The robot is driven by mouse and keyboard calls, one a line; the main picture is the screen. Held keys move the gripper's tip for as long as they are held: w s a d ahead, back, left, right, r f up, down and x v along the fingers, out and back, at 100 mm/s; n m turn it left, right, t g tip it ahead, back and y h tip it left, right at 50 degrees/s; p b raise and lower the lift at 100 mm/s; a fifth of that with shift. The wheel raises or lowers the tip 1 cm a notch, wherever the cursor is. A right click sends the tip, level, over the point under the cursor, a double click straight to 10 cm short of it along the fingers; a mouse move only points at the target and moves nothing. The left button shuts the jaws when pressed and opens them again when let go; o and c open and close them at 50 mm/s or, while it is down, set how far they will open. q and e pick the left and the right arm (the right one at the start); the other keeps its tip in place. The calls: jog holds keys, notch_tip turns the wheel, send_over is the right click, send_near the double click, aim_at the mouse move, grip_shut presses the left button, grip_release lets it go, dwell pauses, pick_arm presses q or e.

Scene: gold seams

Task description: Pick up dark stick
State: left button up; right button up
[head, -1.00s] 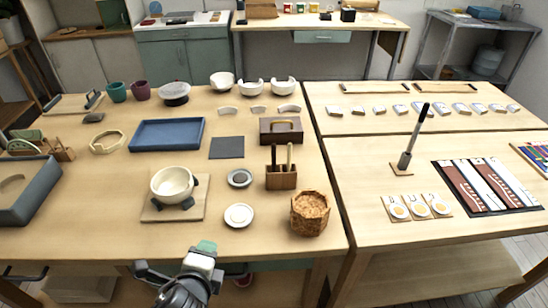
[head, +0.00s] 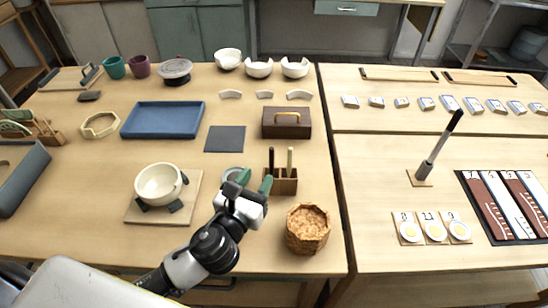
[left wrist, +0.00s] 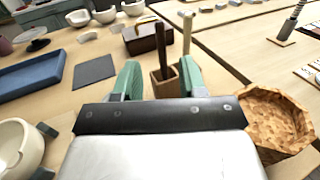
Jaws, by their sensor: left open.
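A dark stick (head: 271,158) stands upright in a small wooden holder (head: 283,187), beside a lighter stick (head: 290,160). In the left wrist view the dark stick (left wrist: 171,56) rises from the holder (left wrist: 160,86), ahead of the fingers and between them in the picture. My left gripper (head: 256,181) is open and empty, with green fingertips, just left of the holder; it also shows in the left wrist view (left wrist: 160,80). I cannot tell whether a fingertip touches the holder. My right gripper is not in view.
A woven-looking brown basket (head: 307,230) stands right of my left gripper. A cream bowl (head: 160,184) sits on a board to the left. A dark brown box with a gold handle (head: 287,123) stands behind the holder. A flat grey square (head: 225,139) lies behind-left.

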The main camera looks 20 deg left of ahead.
aim_at(270, 155)
pick_arm(q)
jog(key=w, duration=0.3)
jog(key=shift+w+d, duration=0.2)
jog(key=w, duration=0.1)
jog(key=w+p, duration=0.1)
jog(key=w, duration=0.2)
jog(key=shift+d+r, duration=0.3)
jog(key=shift+r, duration=0.1)
jog(key=shift+w+f, duration=0.1)
jog(key=shift+w, duration=0.4)
jog(key=shift+s, duration=0.1)
grip_shut()
